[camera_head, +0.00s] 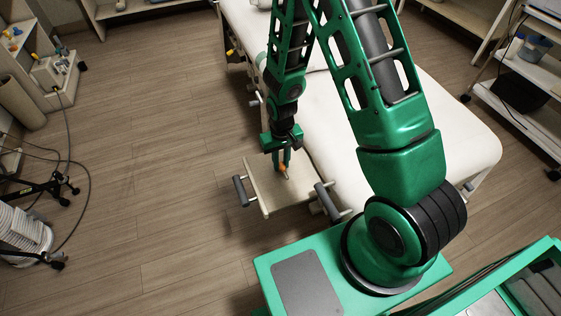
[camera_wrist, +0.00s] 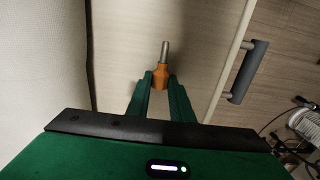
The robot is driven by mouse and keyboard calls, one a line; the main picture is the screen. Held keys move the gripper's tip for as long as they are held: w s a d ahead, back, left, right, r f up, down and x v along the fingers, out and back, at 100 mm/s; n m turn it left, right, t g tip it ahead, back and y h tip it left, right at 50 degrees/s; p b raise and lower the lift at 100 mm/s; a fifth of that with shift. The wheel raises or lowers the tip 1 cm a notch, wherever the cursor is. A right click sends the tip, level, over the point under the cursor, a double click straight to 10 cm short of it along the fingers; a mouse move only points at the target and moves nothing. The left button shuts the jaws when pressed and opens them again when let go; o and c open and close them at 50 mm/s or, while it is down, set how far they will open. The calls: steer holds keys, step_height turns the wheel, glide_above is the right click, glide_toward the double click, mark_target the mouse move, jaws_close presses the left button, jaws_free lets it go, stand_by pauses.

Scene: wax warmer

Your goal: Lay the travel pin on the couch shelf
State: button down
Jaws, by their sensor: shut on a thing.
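The travel pin (camera_wrist: 161,78) has an orange body and a grey metal shank. It is held between the fingertips of my gripper (camera_wrist: 160,84), with the shank pointing away from the gripper in the wrist view. In the head view the pin (camera_head: 283,168) shows as a small orange spot below my gripper (camera_head: 282,160). The couch shelf (camera_head: 262,185) is a pale flat board beside the couch, with grey handles at its sides. My gripper is over this shelf, pointing down. I cannot tell whether the pin touches the shelf.
The white padded couch (camera_head: 450,120) stands right of the shelf, partly behind my arm. A grey handle (camera_head: 240,190) sticks out at the shelf's left. A white trolley (camera_head: 520,90) is at the right. Cables and a white ribbed object (camera_head: 22,235) are on the left floor.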

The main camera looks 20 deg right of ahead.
steer(key=c, duration=1.5)
jaws_free()
step_height(320, 180, up, 11)
steer(key=shift+f, duration=0.15)
